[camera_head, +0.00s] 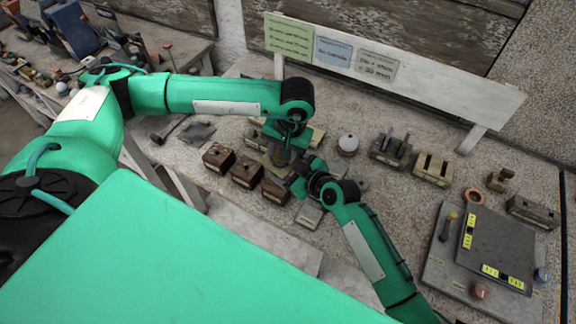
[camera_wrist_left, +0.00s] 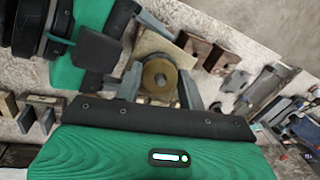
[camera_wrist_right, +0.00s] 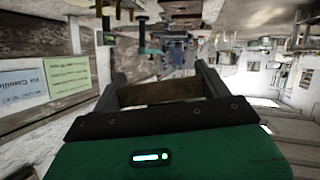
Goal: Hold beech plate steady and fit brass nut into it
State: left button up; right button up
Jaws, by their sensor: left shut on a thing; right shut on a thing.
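My left gripper (camera_head: 284,152) points down over the bench. In the left wrist view it is shut on the brass nut (camera_wrist_left: 158,76), a round yellow disc with a dark centre hole. The pale beech plate (camera_wrist_left: 152,44) shows just behind the nut in that view. My right gripper (camera_head: 298,181) reaches in from the lower right, close to the left one. In the right wrist view it is shut on the plate, seen as a brown edge (camera_wrist_right: 160,92) between its fingers. I cannot tell whether the nut touches the plate or sits in it.
Brown wooden blocks (camera_head: 218,157) stand left of the grippers, and a grey tile (camera_head: 309,215) lies in front. A white round-topped piece (camera_head: 347,144) and a slotted wooden block (camera_head: 433,169) stand to the right. A grey board (camera_head: 493,245) lies far right. A sign panel (camera_head: 440,92) runs along the back.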

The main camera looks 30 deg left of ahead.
pick_arm(q)
jog(key=m+y, duration=0.1)
jog(key=m, duration=0.3)
jog(key=shift+a, duration=0.15)
jog(key=m+t, duration=0.1)
jog(key=m, duration=0.3)
jog(key=shift+y, duration=0.4)
jog(key=shift+w, duration=0.1)
jog(key=o, duration=1.2)
jog(key=shift+c, duration=0.2)
jog(key=shift+c, duration=1.4)
